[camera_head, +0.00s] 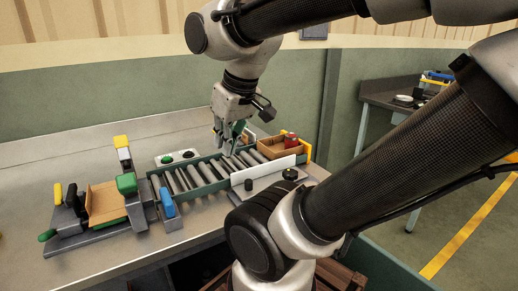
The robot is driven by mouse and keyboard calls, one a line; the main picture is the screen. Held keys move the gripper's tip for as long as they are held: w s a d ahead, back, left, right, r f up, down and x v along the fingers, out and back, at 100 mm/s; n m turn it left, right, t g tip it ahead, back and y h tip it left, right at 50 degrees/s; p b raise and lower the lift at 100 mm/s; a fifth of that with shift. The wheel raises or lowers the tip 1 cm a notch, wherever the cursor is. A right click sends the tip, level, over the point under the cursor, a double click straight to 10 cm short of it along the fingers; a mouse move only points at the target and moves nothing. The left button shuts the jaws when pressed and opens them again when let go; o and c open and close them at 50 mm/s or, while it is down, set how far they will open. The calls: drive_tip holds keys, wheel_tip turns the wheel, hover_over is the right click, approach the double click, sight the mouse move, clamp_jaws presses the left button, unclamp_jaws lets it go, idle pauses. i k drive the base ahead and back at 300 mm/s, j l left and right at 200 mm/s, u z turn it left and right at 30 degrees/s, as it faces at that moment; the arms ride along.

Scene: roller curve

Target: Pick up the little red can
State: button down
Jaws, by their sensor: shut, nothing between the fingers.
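The little red can (290,140) stands at the right end of the roller conveyor, in or right beside a small brown cardboard tray (271,150). Only its upper part shows clearly. My gripper (228,154) points down over the middle of the conveyor, to the left of the can and apart from it. Its fingers are shut with nothing between them. How high the fingertips are above the rollers is hard to tell.
The roller conveyor (186,179) has green side rails and a white guard strip (265,170) in front. A fixture with a cardboard piece (106,203) and coloured handles stands left. A button box (178,157) sits behind. The bench is clear at back left.

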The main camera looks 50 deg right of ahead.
sight(291, 141)
drive_tip(key=j+z, duration=0.2)
drive_tip(key=z, duration=0.2)
drive_tip(key=j+z, duration=0.25)
drive_tip(key=z, duration=0.15)
drive_tip(key=j+z, duration=0.25)
drive_tip(key=z, duration=0.15)
